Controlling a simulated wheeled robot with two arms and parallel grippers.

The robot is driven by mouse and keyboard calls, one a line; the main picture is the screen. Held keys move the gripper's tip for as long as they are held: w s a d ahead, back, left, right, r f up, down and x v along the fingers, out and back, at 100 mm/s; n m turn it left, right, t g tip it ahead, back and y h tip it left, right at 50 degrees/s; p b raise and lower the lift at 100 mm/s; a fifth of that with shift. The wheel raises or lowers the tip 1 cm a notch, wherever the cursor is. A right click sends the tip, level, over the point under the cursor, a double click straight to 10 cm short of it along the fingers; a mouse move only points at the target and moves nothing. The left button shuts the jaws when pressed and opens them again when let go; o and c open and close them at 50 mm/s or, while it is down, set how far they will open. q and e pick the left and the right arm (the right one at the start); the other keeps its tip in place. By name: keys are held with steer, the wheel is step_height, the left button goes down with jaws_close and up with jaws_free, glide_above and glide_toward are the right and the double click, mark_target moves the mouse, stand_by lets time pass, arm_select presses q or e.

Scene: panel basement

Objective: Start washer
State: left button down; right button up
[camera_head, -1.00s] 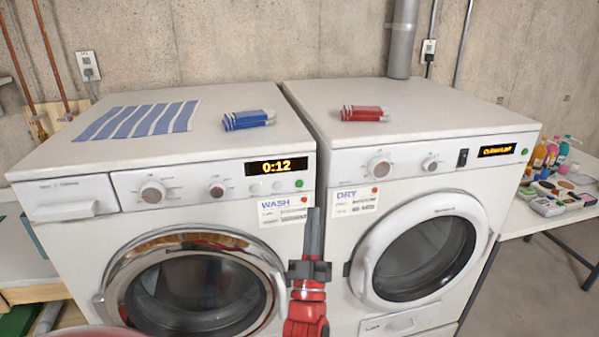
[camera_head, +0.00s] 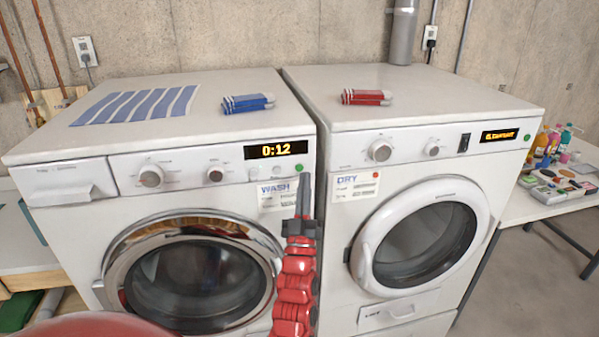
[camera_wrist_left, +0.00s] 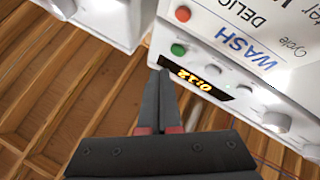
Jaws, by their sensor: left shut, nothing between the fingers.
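The washer (camera_head: 60,210) is the left machine, with a round chrome-rimmed door (camera_head: 120,275), shut. Its panel display (camera_head: 276,149) reads 0:12; the wrist view also shows this display (camera_wrist_left: 202,83). A green button (camera_head: 299,168) sits at the panel's right end, and it also shows in the wrist view (camera_wrist_left: 178,50). My left gripper (camera_head: 305,180) is shut and empty, its tips pointing up just below the green button in the head view. In the wrist view the fingertips (camera_wrist_left: 165,70) are near the button and display; contact cannot be told. My right gripper is not in view.
The dryer (camera_head: 345,260) stands close to the right. A striped cloth (camera_head: 135,105) and blue folded cloth (camera_head: 247,102) lie on the washer, and a red one (camera_head: 366,97) on the dryer. A table (camera_head: 520,205) with bottles is at far right.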

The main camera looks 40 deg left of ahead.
mark_target(299, 168)
arm_select(q)
steer(key=shift+w+a, duration=0.45)
steer(key=shift+a, duration=0.1)
steer(key=shift+f, duration=0.1)
stand_by(1.6)
steer(key=shift+w+a+b, duration=0.3)
steer(key=shift+b, duration=0.4)
